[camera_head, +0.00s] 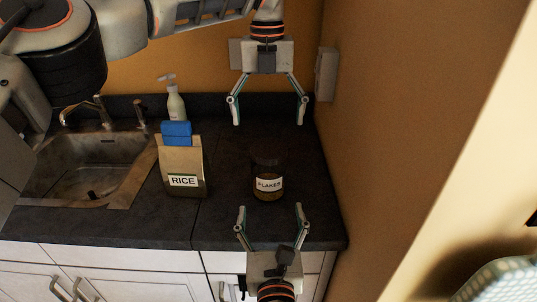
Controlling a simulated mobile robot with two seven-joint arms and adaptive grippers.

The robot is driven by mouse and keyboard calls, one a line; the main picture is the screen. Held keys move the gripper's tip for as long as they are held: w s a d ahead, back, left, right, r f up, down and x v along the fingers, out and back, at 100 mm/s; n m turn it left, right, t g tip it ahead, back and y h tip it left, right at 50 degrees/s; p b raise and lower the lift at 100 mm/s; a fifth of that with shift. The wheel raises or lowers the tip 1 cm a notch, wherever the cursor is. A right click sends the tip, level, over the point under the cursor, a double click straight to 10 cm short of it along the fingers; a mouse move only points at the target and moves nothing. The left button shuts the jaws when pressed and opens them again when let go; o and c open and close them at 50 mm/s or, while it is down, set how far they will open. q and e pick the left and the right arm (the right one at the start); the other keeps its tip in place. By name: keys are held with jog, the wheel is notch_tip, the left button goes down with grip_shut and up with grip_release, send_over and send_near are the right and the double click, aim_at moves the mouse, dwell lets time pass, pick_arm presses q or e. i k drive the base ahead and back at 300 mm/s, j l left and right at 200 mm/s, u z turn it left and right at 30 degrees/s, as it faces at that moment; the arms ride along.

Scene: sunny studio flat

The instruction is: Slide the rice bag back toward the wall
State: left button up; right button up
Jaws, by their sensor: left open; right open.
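The rice bag (184,160) is a tan paper bag with a white RICE label. It stands upright on the dark counter (222,215), just right of the sink, with a gap of counter behind it to the wall. My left gripper (268,122) is open and empty, pointing down, to the right of the bag and farther back. My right gripper (271,207) is open and empty at the counter's front, right of the bag, with its fingers pointing toward the wall. Neither gripper touches the bag.
A dark FLAKES jar (268,180) stands between my two grippers. A blue item (177,133) and a white pump bottle (175,103) show behind the bag. The metal sink (85,165) lies left. An orange-brown wall (390,110) bounds the counter's right side.

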aim_at(186, 170)
jog(key=k+j, duration=0.3)
jog(key=j, duration=0.15)
jog(key=k+j, duration=0.25)
jog(key=j, duration=0.15)
jog(key=k+j, duration=0.3)
jog(key=j, duration=0.15)
jog(key=k+j, duration=0.25)
jog(key=j, duration=0.15)
jog(key=k+j, duration=0.3)
jog(key=j, duration=0.15)
